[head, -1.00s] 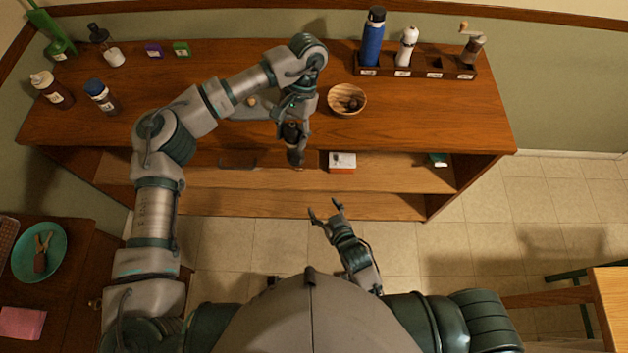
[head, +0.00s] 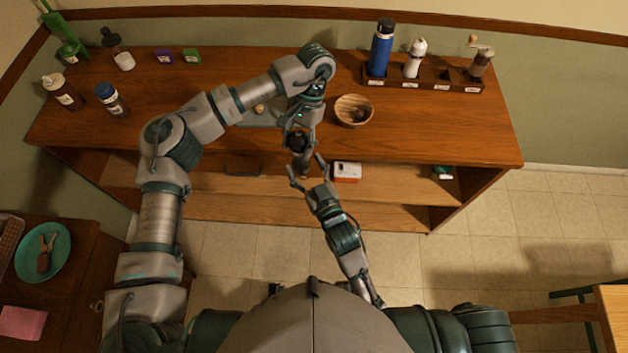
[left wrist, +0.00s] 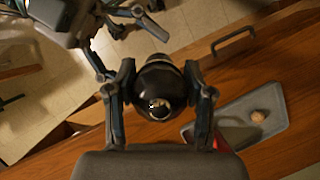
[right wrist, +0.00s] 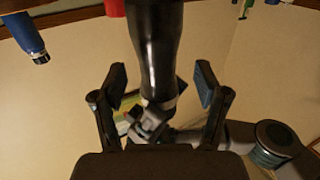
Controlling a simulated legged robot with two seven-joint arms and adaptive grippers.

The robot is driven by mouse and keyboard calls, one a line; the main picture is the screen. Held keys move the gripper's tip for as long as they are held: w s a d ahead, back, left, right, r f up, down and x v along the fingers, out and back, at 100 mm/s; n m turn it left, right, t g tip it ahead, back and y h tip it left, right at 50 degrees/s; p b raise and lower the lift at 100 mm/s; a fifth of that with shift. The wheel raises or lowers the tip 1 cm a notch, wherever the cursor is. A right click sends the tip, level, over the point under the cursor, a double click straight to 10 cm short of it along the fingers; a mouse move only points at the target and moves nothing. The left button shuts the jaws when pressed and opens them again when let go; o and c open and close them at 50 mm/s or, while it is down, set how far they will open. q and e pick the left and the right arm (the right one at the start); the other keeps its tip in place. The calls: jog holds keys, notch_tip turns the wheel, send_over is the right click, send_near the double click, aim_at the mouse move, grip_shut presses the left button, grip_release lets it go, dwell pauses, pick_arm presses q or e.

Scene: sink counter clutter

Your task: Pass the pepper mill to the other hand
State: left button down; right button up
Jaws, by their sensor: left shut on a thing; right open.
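The pepper mill (head: 298,142) is dark and glossy. My left gripper (head: 299,134) is shut on it and holds it in front of the counter edge. In the left wrist view the black mill (left wrist: 160,86) sits between both fingers, seen end-on. My right gripper (head: 306,171) is open just below the left one, at the mill's lower end. In the right wrist view the mill's dark body (right wrist: 157,45) comes down between the two spread fingers (right wrist: 160,85), with gaps on both sides.
A wooden bowl (head: 354,111) stands on the counter right of my left gripper. A rack (head: 425,82) with a blue bottle (head: 381,48), a white mill (head: 415,57) and a crank grinder (head: 481,62) is at back right. A red-white box (head: 347,171) lies on the shelf below.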

aim_at(302, 163)
jog(key=shift+x, duration=2)
jog(key=c, duration=1.4)
pick_arm(q)
jog(key=shift+c, duration=1.7)
grip_release()
